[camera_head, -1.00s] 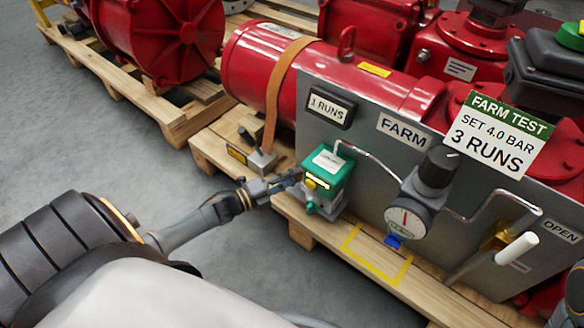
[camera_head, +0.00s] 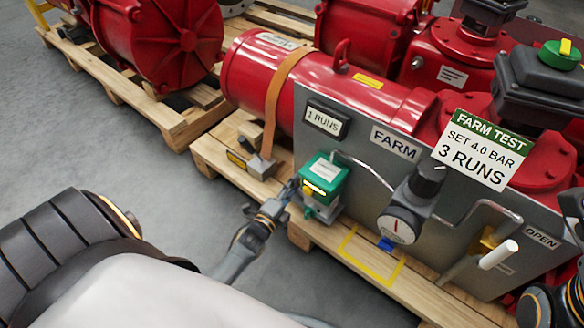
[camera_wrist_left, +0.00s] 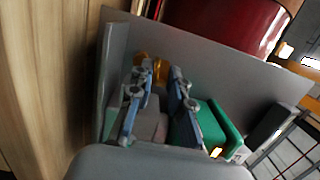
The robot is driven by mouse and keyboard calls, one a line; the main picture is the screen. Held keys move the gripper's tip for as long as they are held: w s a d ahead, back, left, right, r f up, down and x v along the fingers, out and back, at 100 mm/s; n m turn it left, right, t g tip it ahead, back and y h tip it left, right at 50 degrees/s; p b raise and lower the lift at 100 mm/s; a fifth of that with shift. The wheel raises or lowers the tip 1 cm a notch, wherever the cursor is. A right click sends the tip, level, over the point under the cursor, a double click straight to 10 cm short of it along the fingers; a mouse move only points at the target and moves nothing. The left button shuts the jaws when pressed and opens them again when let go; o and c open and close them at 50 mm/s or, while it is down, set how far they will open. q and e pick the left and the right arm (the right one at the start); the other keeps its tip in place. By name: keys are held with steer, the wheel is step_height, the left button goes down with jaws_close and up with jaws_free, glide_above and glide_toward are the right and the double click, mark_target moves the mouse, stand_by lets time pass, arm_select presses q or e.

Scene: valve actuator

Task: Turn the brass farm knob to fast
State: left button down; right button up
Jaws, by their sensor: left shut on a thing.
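The green-topped actuator (camera_head: 325,175) stands at the left end of the grey FARM panel (camera_head: 385,175). It has a white label on top and a yellow strip in front. My left gripper (camera_head: 290,190) reaches its left side; the grip is hidden in the head view. In the left wrist view, brass-coloured parts (camera_wrist_left: 161,70) show at the tips of my left gripper (camera_wrist_left: 153,80), which is shut on the brass knob. The green housing (camera_wrist_left: 210,125) is right beside the right finger. The knob's setting and any fast mark cannot be read.
A pressure gauge (camera_head: 398,224) with a black regulator knob (camera_head: 427,178) and a white-handled lever (camera_head: 498,254) stand farther right. A thin pipe runs along the panel. A wooden pallet (camera_head: 375,245) lies beneath. Bare floor (camera_head: 160,175) is at the left. A dark part of my right arm shows at the right edge.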

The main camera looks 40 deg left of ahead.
arm_select(q)
steer(key=shift+w+r+n+y, duration=0.15)
steer(key=shift+r+n+y, duration=0.2)
steer(key=shift+y, duration=0.15)
steer(key=c, duration=1.4)
jaws_free()
steer(key=shift+r, duration=0.1)
steer(key=shift+o, duration=0.2)
steer(key=shift+f, duration=0.2)
steer(key=shift+s+d, duration=0.1)
steer(key=shift+s, duration=0.35)
steer(key=s, duration=0.6)
steer(key=shift+s+d, duration=0.3)
steer(key=shift+d, duration=0.05)
